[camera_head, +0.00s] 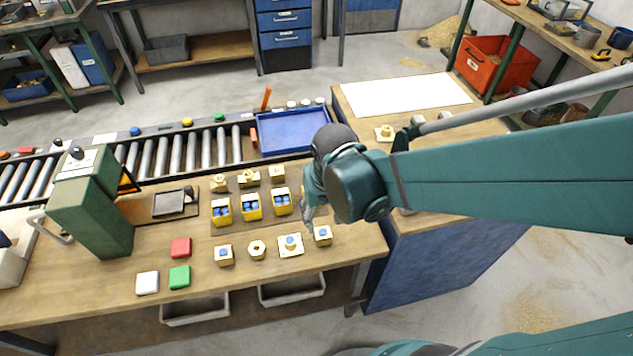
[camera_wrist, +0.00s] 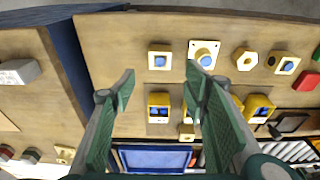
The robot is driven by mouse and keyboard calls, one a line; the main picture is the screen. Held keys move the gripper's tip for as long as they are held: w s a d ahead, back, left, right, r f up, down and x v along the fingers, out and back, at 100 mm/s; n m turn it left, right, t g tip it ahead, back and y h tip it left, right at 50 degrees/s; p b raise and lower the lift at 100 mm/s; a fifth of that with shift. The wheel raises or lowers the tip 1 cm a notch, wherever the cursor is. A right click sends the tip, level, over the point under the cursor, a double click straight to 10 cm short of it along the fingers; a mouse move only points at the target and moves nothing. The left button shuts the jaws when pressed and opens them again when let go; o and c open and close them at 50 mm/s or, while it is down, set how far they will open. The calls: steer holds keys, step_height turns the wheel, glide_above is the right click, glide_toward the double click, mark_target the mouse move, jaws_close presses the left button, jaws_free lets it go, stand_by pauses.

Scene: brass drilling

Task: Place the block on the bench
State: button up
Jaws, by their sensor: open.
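The wooden bench (camera_head: 190,310) carries several brass pieces. In its front row stand a square block with a blue top (camera_head: 323,235), a flanged square piece (camera_head: 290,244), a hexagonal piece (camera_head: 257,250) and another square block (camera_head: 224,255). I cannot tell which is the task's block. Red (camera_head: 181,248), green (camera_head: 180,276) and white (camera_head: 147,283) blocks lie to the left. My gripper (camera_wrist: 160,78) is open and empty above the bench's right part. In the wrist view the rightmost square block (camera_wrist: 159,57) shows beyond and between the fingertips, apart from them.
Yellow bins with blue insides (camera_head: 251,206) and more brass parts (camera_head: 248,180) stand behind the front row. A green machine (camera_head: 95,205) stands left. A roller conveyor (camera_head: 175,154) and blue tray (camera_head: 290,132) lie behind. A second bench (camera_head: 355,110) adjoins right. The front right bench edge is clear.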

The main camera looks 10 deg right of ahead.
steer(key=shift+r, duration=0.1)
steer(key=s+d+r+t, duration=0.1)
steer(key=d+r, duration=0.3)
steer(key=r, duration=0.4)
steer(key=s+d+r+t, duration=0.2)
steer(key=d+r+t, duration=0.2)
steer(key=r, duration=0.4)
steer(key=shift+r, duration=0.15)
